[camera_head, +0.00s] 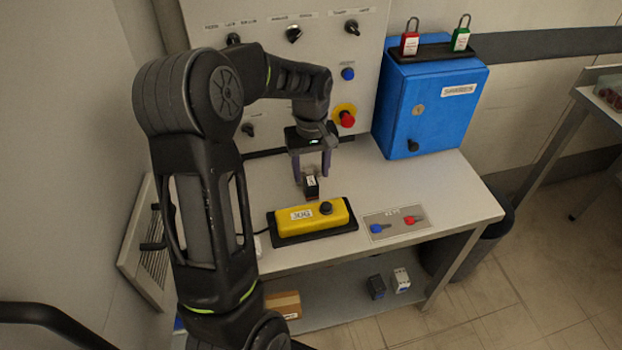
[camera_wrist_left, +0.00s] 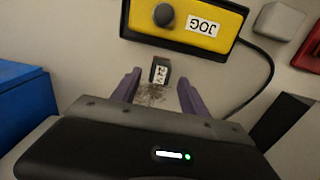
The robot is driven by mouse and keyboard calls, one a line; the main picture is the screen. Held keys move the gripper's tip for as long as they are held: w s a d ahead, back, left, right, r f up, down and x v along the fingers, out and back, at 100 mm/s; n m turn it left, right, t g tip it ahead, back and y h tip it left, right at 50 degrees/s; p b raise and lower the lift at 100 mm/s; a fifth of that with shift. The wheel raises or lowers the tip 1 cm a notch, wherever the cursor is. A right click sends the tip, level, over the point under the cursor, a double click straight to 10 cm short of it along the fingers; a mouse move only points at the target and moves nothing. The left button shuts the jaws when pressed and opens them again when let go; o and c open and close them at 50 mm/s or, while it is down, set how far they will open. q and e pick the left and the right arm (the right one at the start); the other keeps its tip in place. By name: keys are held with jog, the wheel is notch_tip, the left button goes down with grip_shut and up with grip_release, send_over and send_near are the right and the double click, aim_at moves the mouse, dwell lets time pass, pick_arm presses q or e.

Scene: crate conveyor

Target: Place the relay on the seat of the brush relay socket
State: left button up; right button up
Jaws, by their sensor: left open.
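My left gripper (camera_head: 312,178) reaches down over the workbench, with its two purple fingers apart. A small dark block with a white label (camera_head: 312,187) stands on the bench at the fingertips, behind the yellow box. In the left wrist view the label on this block (camera_wrist_left: 160,72) reads like "24V", and it lies between the spread fingers (camera_wrist_left: 158,82), with a gap on each side. It may be the relay. A blurred brownish patch (camera_wrist_left: 151,93) shows right beside it; I cannot tell what it is. I cannot make out a brush relay socket for sure. My right gripper is not in view.
A yellow JOG box (camera_head: 310,217) lies in front of the block, with a key plate (camera_head: 396,223) to its right. A blue cabinet (camera_head: 430,105) with padlocks stands at the back right. A control panel (camera_head: 290,60) rises behind. Small blocks (camera_head: 376,287) sit on the lower shelf.

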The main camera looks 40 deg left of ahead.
aim_at(312, 181)
pick_arm(q)
notch_tip(312, 181, up, 8)
jog(key=shift+f, duration=0.25)
jog(key=shift+d+f, duration=0.1)
dwell(0.4)
